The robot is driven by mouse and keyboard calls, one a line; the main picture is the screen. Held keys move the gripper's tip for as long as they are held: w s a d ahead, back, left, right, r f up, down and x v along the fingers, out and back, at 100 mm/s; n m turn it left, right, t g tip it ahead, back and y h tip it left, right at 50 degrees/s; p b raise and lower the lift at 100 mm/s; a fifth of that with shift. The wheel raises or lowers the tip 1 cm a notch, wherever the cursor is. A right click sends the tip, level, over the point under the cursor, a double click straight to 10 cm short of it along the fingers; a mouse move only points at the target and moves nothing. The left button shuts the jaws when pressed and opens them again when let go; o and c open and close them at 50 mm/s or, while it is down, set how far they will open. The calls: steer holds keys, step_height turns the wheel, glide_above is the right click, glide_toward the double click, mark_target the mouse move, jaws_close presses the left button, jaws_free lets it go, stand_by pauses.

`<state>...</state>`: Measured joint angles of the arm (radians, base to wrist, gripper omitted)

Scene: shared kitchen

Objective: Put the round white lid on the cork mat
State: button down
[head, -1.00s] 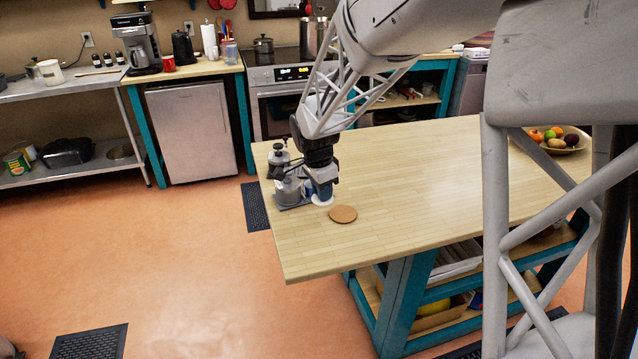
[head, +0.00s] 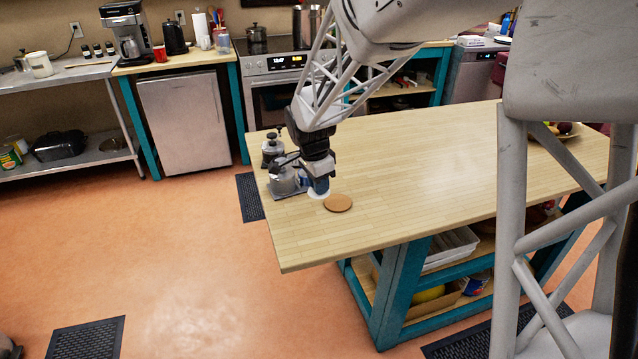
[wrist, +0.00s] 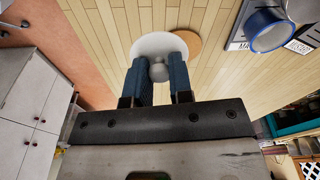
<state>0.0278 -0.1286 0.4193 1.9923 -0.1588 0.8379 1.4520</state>
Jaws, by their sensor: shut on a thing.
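The round white lid (head: 316,195) is under my gripper (head: 319,187) near the left end of the island table; the gripper hides much of it. In the wrist view, my gripper (wrist: 160,75) is shut on the grey knob of the lid (wrist: 146,46). The round cork mat (head: 338,203) lies flat and bare on the table, just right of the lid. In the wrist view the lid's edge overlaps the left part of the cork mat (wrist: 190,42). I cannot tell how high the lid is above the table.
Grey metal pots (head: 283,182) stand close to the left of my gripper. A blue cup-like thing (wrist: 268,30) is on a dark mat right of the cork mat in the wrist view. The wooden table (head: 420,160) is clear to the right; a fruit bowl (head: 560,133) is at its far right.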

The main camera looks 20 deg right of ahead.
steer(key=shift+s+d+f+m, duration=0.1)
steer(key=shift+s+d+m, duration=0.2)
steer(key=shift+s+m, duration=0.3)
steer(key=s+d+m, duration=0.1)
steer(key=s+m, duration=0.2)
steer(key=s+d+f+m, duration=0.1)
steer(key=s+m, duration=0.2)
steer(key=s, duration=0.1)
steer(key=s+d+f+m, duration=0.1)
steer(key=s+d+m, duration=0.1)
steer(key=s+m, duration=0.1)
steer(key=shift+s+f+g+y, duration=0.25)
steer(key=shift+s+g+y, duration=0.05)
steer(key=shift+s+g, duration=0.1)
steer(key=shift+w, duration=0.1)
glide_above(339, 202)
steer(key=shift+w+a+f, duration=0.15)
steer(key=shift+f, duration=0.6)
steer(key=shift+f, duration=1.75)
